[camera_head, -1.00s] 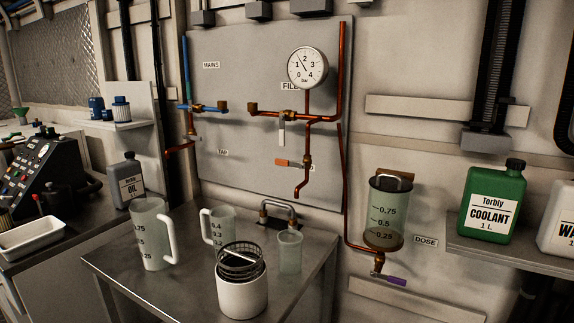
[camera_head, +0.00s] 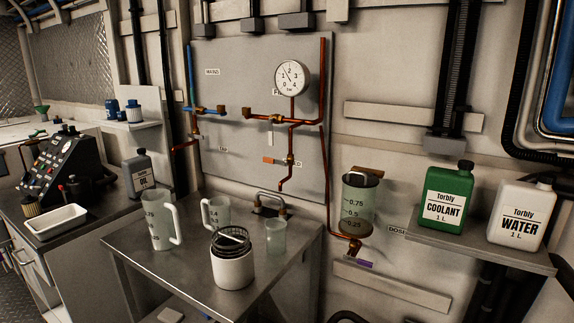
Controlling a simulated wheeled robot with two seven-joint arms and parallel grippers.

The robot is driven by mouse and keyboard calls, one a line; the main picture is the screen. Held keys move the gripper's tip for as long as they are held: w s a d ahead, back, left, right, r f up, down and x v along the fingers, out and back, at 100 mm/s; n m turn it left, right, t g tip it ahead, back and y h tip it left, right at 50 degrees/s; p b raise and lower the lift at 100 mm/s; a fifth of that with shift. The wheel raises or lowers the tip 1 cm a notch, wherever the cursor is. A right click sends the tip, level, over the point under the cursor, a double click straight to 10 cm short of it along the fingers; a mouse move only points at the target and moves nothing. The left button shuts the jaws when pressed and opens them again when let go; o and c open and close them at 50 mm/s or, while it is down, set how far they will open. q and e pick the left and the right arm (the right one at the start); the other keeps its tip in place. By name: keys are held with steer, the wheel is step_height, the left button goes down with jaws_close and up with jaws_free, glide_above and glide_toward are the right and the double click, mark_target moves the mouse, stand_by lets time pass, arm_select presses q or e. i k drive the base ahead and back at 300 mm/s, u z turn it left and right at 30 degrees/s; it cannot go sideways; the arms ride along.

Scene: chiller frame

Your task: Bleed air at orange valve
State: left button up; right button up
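The orange valve handle (camera_head: 269,160) sits on the copper pipe low on the grey wall panel (camera_head: 225,70), pointing left from the valve body. Below it the copper pipe bends down to an open outlet (camera_head: 281,186) above the table. The round pressure gauge (camera_head: 292,78) is mounted above on the same pipework, its needle pointing to the upper left. A pale lever (camera_head: 270,138) hangs down at the fill line. Neither of my grippers is in view.
A steel table (camera_head: 150,265) holds measuring jugs (camera_head: 161,228), a clear beaker (camera_head: 276,236) and a white canister with a mesh basket (camera_head: 232,266). A clear dosing cylinder (camera_head: 358,200) with a purple handle hangs right. Coolant (camera_head: 443,200) and water (camera_head: 520,214) bottles stand on a shelf.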

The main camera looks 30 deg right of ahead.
mark_target(271, 160)
steer(key=z, duration=0.9)
steer(key=i, duration=0.55)
steer(key=u, duration=1.35)
